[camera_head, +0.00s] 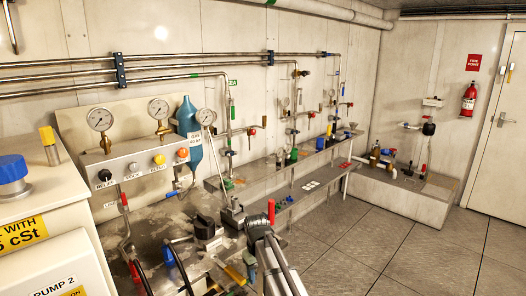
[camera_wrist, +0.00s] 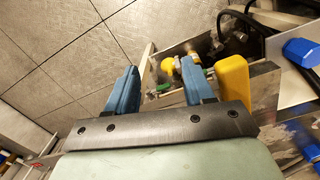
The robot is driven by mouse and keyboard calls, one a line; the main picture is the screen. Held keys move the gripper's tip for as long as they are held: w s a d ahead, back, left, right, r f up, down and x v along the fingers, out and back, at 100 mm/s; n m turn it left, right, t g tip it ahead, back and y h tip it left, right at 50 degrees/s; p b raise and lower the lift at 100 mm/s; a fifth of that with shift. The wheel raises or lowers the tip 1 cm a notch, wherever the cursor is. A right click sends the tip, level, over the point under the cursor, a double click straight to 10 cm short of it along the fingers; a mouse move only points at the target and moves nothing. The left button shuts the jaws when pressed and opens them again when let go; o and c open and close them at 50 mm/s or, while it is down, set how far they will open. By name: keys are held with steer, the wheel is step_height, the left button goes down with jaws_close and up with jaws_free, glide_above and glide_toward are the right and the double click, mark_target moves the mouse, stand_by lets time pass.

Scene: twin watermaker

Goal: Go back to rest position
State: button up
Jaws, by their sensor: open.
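My gripper (camera_wrist: 160,78) shows in the wrist view, with two blue fingers on a dark bar. The fingers stand well apart, and I see nothing gripped between them. Behind the gap are the tiled floor, the edge of a metal bench and a small yellow round part (camera_wrist: 168,66). A yellow upright piece (camera_wrist: 233,78) stands just right of the right finger; I cannot tell whether they touch. I cannot clearly make out my gripper in the head view.
In the head view, a panel (camera_head: 150,168) with gauges and knobs stands above a cluttered metal bench (camera_head: 160,225). A red-handled fitting (camera_head: 271,211) rises at its front edge. A long shelf (camera_head: 265,170) runs along the wall. The tiled floor (camera_head: 400,250) at right is clear.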

steer(key=s+d+f+m+g, duration=0.2)
steer(key=s+d+f, duration=0.4)
steer(key=s+f, duration=0.55)
steer(key=s+d+f+m+g, duration=0.1)
steer(key=s+d+f, duration=0.6)
steer(key=f, duration=0.8)
steer(key=s+d+f+m+g, duration=0.1)
steer(key=s+d+f, duration=0.1)
steer(key=s, duration=0.7)
steer(key=s+d+f+m+g, duration=0.1)
steer(key=s+f, duration=0.4)
steer(key=s, duration=0.4)
steer(key=s+d+f+m+g, duration=0.1)
steer(key=s+f, duration=0.3)
steer(key=s, duration=0.5)
steer(key=shift+s+d+y, duration=0.3)
steer(key=shift+d, duration=0.5)
steer(key=shift+f, duration=0.1)
